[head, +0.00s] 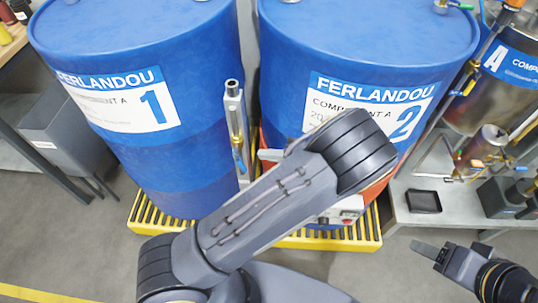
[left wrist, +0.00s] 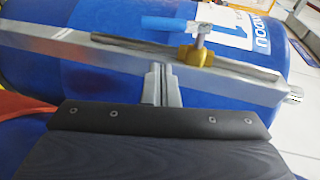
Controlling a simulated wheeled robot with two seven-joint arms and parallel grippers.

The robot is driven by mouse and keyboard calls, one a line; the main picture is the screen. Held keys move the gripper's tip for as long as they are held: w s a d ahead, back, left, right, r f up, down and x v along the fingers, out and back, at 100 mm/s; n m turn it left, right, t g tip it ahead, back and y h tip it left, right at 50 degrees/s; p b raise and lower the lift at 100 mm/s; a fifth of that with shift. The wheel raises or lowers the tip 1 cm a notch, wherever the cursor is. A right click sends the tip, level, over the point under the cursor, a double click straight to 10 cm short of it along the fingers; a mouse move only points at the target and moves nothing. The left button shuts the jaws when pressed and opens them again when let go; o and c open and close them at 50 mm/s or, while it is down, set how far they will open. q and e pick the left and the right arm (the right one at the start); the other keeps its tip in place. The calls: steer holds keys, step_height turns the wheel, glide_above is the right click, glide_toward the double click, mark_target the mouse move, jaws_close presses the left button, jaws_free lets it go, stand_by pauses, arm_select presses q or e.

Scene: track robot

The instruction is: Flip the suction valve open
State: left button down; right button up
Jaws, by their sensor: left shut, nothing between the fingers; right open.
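The suction valve (head: 237,142) is a small brass valve with a blue lever, on an upright metal post between two blue drums. In the head view the lever hangs down roughly along the post. In the left wrist view the brass valve body (left wrist: 197,56) and its blue lever (left wrist: 168,23) show beyond the near edge of the post. My left gripper (left wrist: 158,70) is shut and empty, its tips close to the post, beside the valve; contact cannot be told. In the head view it is mostly hidden behind my left arm. My right gripper (head: 450,247) is open and empty at lower right.
Drum 1 (head: 140,60) and drum 2 (head: 370,40) stand on a yellow grated pallet (head: 150,222), close on both sides of the post (head: 233,95). A grey bench (head: 405,185) with a metal tank (head: 510,95) and a small black tray (head: 423,201) is at right.

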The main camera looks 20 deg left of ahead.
arm_select(q)
steer(key=s+v, duration=0.1)
steer(key=v, duration=0.9)
steer(key=shift+w+r, duration=0.2)
steer(key=shift+w, duration=0.3)
arm_select(e)
steer(key=shift+f, duration=0.1)
